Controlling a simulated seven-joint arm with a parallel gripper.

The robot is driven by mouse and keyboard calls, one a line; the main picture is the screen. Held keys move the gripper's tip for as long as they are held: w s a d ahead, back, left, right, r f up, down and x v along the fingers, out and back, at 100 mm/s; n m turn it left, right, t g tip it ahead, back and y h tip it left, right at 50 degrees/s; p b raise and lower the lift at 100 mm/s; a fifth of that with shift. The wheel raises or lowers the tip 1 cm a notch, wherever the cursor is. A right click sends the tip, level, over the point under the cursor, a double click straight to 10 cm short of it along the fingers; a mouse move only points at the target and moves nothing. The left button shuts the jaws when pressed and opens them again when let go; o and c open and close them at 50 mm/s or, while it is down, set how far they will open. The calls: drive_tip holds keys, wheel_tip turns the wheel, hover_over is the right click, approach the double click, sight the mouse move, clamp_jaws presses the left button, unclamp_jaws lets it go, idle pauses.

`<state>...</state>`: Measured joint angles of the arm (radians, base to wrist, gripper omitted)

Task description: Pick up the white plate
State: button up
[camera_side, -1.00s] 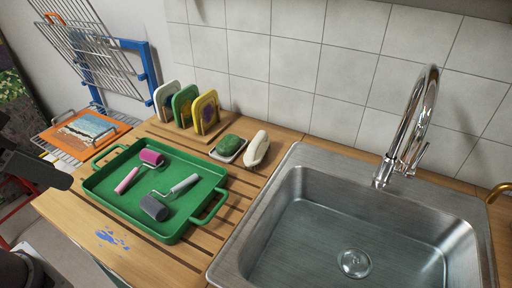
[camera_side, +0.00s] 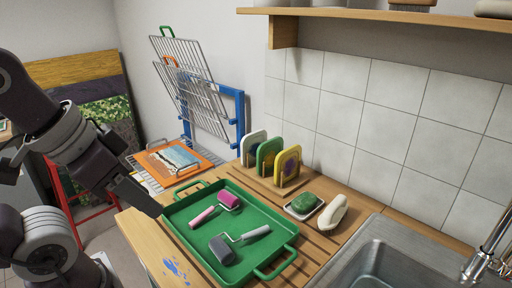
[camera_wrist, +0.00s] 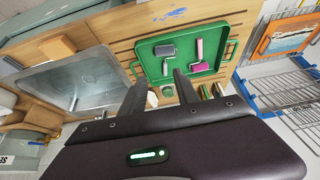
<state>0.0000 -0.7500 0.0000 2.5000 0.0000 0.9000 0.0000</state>
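The white plate (camera_side: 250,146) stands on edge in the wooden rack, leftmost of three upright plates. A green plate (camera_side: 267,157) stands beside it, then a yellow one (camera_side: 288,165). The green plate partly hides the white plate. My gripper (camera_side: 148,204) is left of the plates, above the near left edge of the green tray, clear of the white plate. In the wrist view my gripper (camera_wrist: 159,76) has its two fingers apart with nothing held between them. The plates are small and edge-on there, partly hidden behind a finger.
A green tray (camera_side: 178,217) with two rollers lies in front of the plates. A soap dish (camera_side: 303,206) and a white brush (camera_side: 333,212) sit to their right, then the sink (camera_side: 375,252). A wire rack (camera_side: 190,85) stands behind left. A shelf (camera_side: 370,15) overhangs the wall.

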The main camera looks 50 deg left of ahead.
sight(254, 133)
drive_tip(key=w+a+r+t+y, duration=0.15)
drive_tip(key=w+a, duration=0.35)
drive_tip(key=w, duration=0.5)
drive_tip(key=w+a+n+t+y, duration=0.1)
drive_tip(key=w+a+t, duration=0.1)
drive_tip(key=w+a, duration=0.6)
drive_tip(key=w+a+t+y, duration=0.1)
drive_tip(key=w+a, duration=0.2)
drive_tip(key=w, duration=1)
drive_tip(key=w+a+f+t+h, duration=0.1)
drive_tip(key=w+a+f, duration=0.2)
drive_tip(key=w+f, duration=0.2)
drive_tip(key=w+a+f+t+h, duration=0.1)
drive_tip(key=w+a+f+t, duration=0.1)
drive_tip(key=w+f, duration=0.3)
drive_tip(key=w+a+f+m+t+h, duration=0.1)
drive_tip(key=w+a+f, duration=0.4)
drive_tip(key=w+f, duration=0.1)
drive_tip(key=shift+w+t+h, duration=0.25)
drive_tip(key=shift+w, duration=0.3)
drive_tip(key=shift+w+f, duration=0.1)
drive_tip(key=shift+w, duration=0.3)
clamp_jaws()
